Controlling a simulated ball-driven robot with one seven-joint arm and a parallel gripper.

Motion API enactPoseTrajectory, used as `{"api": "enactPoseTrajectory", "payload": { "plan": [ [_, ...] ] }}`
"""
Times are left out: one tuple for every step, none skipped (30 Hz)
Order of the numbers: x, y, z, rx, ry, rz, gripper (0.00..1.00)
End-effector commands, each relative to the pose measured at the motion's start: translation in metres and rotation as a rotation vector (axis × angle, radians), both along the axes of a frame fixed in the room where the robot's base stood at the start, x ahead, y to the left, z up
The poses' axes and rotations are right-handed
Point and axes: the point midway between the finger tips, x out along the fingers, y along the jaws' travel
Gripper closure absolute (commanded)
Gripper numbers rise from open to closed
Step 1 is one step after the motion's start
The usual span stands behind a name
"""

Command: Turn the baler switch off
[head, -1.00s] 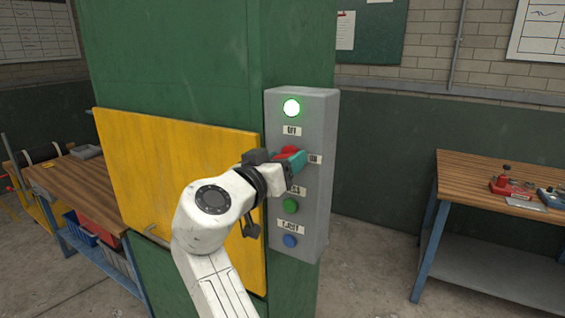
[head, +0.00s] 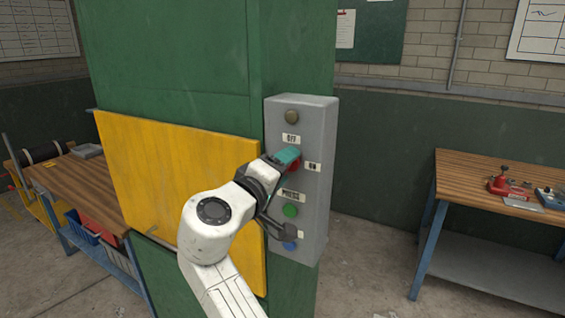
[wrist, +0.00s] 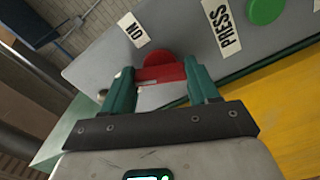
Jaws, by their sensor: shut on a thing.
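The grey control box (head: 313,200) is fixed to the green baler. Its red rotary switch (head: 294,167) sits below the "OFF" label (head: 291,139) and left of the "ON" label (head: 312,167). My gripper (head: 287,160) is at the switch and partly covers it. In the wrist view, the teal fingers (wrist: 160,80) are shut on the red switch handle (wrist: 158,73), one on each side. The lamp (head: 292,117) at the top of the box is dark. Which label the handle points to is hard to tell.
A green button (head: 290,210) under the "PRESS" label and a partly covered blue button (head: 289,245) sit below the switch. A yellow panel (head: 170,180) stands left of the box, close to my arm. A workbench (head: 470,180) is at right, with open floor between.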

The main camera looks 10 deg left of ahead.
Motion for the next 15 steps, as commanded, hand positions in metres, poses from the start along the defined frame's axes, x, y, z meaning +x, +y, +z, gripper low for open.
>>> {"api": "enactPoseTrajectory", "payload": {
  "plan": [
    [-0.0001,0.0008,0.0019,-0.042,0.017,0.002,0.71],
    [-0.0002,0.0010,0.0020,-0.066,0.025,0.003,0.71],
    [-0.0003,0.0012,0.0022,-0.099,0.036,0.002,0.71],
    [-0.0003,0.0012,0.0022,-0.122,0.045,0.003,0.71],
    [-0.0003,0.0012,0.0022,-0.143,0.053,0.003,0.71],
    [-0.0002,0.0012,0.0021,-0.172,0.064,0.003,0.71],
    [-0.0002,0.0012,0.0020,-0.192,0.071,0.003,0.71],
    [-0.0002,0.0012,0.0019,-0.211,0.077,0.002,0.71],
    [-0.0003,0.0012,0.0016,-0.237,0.086,0.002,0.71],
    [-0.0002,0.0012,0.0014,-0.255,0.093,0.002,0.71],
    [-0.0002,0.0012,0.0012,-0.271,0.099,0.002,0.71],
    [-0.0002,0.0011,0.0010,-0.290,0.107,0.003,0.71],
    [-0.0002,0.0011,0.0008,-0.304,0.112,0.003,0.71],
    [-0.0001,0.0011,0.0005,-0.316,0.116,0.003,0.71],
    [-0.0001,0.0011,0.0003,-0.332,0.122,0.003,0.71]
  ]
}}
